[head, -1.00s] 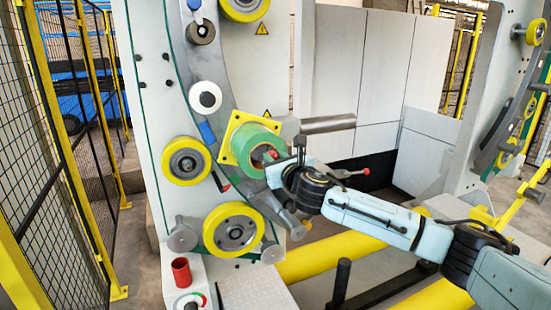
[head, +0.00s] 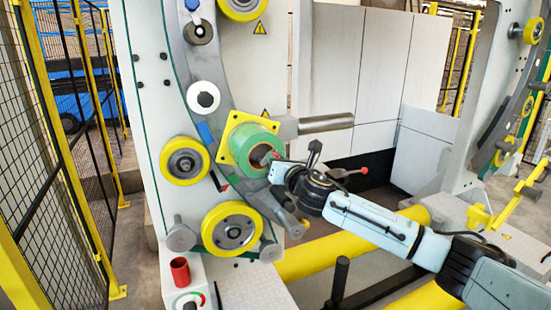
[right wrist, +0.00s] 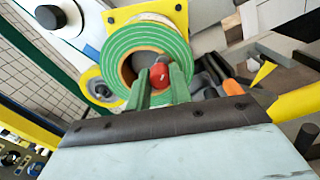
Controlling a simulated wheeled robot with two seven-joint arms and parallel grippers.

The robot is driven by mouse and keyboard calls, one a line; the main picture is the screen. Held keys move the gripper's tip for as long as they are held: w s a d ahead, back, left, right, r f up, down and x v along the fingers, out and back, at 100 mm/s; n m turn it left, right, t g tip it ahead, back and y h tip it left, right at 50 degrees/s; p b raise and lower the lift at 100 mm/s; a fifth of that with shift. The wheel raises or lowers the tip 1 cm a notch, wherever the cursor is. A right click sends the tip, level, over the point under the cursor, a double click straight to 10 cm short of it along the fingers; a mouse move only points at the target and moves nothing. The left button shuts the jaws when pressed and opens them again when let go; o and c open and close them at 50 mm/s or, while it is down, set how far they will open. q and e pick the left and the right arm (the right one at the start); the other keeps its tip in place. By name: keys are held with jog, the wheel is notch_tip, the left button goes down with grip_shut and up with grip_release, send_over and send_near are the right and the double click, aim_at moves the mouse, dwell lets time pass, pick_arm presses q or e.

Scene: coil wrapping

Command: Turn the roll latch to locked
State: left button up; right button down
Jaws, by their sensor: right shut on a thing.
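The green wrap roll (head: 252,146) sits on its holder in front of a yellow square plate (head: 232,133). It shows as green rings around a brown core in the right wrist view (right wrist: 122,58). The roll latch shows as a red knob (right wrist: 159,76) in front of the core opening. My right gripper (right wrist: 160,82) is shut on the knob, with one finger on each side. In the head view the right gripper (head: 273,162) reaches the core from the right. The latch's lever is mostly hidden by the fingers and core. My left gripper is not in view.
Yellow rollers (head: 185,160) and a white roller (head: 203,97) lie left of the roll. A grey bar (head: 326,123) sticks out right of it. A mesh fence (head: 50,150) closes the left side.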

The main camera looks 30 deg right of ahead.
jog(key=shift+d+f+m+b, duration=0.15)
jog(key=shift+f+m, duration=0.55)
jog(key=shift+m, duration=1.6)
jog(key=shift+f+m+b, duration=0.15)
jog(key=shift+f+m, duration=0.5)
jog(key=shift+m, duration=1.65)
jog(key=shift+d+f+m+b, duration=0.15)
jog(key=shift+f+m, duration=0.55)
jog(key=shift+m, duration=1.6)
jog(key=shift+a, duration=0.1)
jog(key=c, duration=1.3)
grip_release()
jog(key=shift+o, duration=0.2)
jog(key=shift+s, duration=0.15)
jog(key=s+b, duration=0.2)
jog(key=s, duration=1.1)
jog(key=shift+a+b, duration=0.3)
jog(key=shift+a, duration=0.1)
